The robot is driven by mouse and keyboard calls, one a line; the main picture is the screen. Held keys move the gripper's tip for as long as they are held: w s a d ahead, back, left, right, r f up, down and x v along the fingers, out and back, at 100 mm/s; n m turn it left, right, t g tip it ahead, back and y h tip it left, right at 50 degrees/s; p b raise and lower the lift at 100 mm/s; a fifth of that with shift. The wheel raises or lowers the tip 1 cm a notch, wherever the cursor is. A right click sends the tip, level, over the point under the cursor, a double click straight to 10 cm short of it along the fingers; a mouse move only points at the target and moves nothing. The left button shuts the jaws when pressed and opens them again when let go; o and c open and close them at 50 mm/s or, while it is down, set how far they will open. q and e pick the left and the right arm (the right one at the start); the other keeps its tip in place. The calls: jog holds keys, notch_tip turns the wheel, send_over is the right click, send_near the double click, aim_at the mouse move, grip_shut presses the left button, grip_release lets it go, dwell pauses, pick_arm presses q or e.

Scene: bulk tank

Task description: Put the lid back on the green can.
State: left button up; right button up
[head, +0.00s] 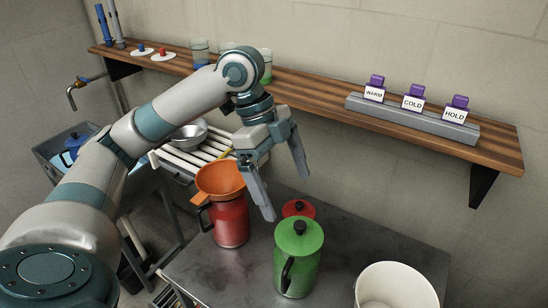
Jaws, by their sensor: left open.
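The green can (297,273) stands upright on the dark metal table, with its black handle facing the front left. A green lid (312,240) with a black knob is on top of the can. I cannot tell whether it is fully seated. My left gripper (286,197) is open and empty, fingers pointing down, above and behind the green can, apart from its lid. A red lid (289,209) with a black knob shows behind the green can, partly hidden by it. A red can (230,222) with an orange funnel (221,180) in its mouth stands to the left.
A white bucket (397,287) stands at the table's (370,245) front right. A wooden shelf (317,98) along the wall holds jars and WARM, COLD and HOLD signs (413,103). A slatted rack with a metal bowl (188,136) and a sink are at the left. Table room is free right of the green can.

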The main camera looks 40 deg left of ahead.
pick_arm(q)
jog(key=v, duration=0.6)
jog(key=shift+r+b, duration=0.3)
jog(key=shift+r, duration=0.05)
jog(key=shift+a+r, duration=0.1)
jog(key=shift+a, duration=0.05)
dwell(0.5)
